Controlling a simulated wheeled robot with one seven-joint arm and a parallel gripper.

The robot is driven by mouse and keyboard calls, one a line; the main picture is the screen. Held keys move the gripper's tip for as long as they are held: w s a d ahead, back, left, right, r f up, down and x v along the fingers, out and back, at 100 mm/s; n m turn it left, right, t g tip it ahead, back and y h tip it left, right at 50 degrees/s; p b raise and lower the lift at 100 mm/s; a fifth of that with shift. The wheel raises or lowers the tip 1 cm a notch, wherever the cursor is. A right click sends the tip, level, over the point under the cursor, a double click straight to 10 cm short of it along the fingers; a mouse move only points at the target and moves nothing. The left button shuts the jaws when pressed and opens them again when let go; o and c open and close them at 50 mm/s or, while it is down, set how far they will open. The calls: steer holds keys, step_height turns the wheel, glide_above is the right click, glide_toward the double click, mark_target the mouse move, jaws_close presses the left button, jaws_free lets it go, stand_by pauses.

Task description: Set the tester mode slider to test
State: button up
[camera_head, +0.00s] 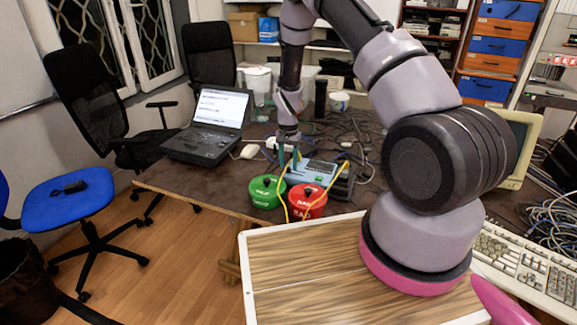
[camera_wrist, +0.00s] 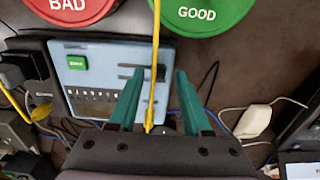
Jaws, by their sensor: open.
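The tester is a light-blue box (camera_head: 316,172) on the dark table, behind the red and green containers. In the wrist view the tester (camera_wrist: 88,84) shows a green button (camera_wrist: 77,63), a row of small lights and dark slots near the fingertips. The slider and its setting are too small to make out. My gripper (camera_head: 290,157) points down over the tester's left end. In the wrist view my gripper (camera_wrist: 160,75) has its teal fingers apart above the slotted end, with a yellow cable between them in the picture. I cannot tell whether they touch anything.
The green GOOD container (camera_head: 265,192) and red BAD container (camera_head: 307,201) stand close in front of the tester, with yellow cables (camera_head: 330,180) beside them. Loose cables clutter the table behind and right.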

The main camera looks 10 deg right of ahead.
steer(key=shift+f, duration=0.7)
jaws_close()
stand_by(1.0)
